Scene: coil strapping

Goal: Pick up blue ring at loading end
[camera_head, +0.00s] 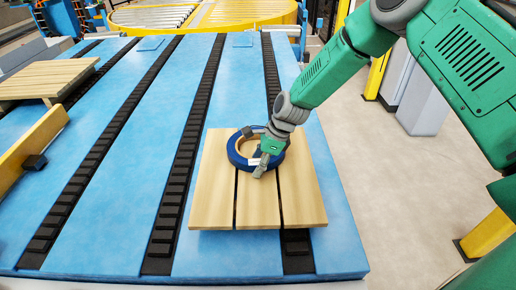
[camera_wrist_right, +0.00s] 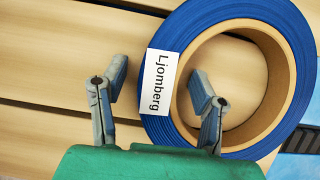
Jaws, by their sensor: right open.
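The blue ring (camera_head: 236,158) lies flat on a wooden slatted pallet (camera_head: 212,200) in the head view. The ring's wall lies between the fingers. My left gripper is not in view.
The pallet rests on a blue conveyor table (camera_head: 115,210) with black chain tracks. Another wooden pallet (camera_head: 50,78) and a yellow beam (camera_head: 30,145) are at the left. A yellow turntable (camera_head: 225,14) stands at the back. Open floor (camera_head: 400,200) lies to the right.

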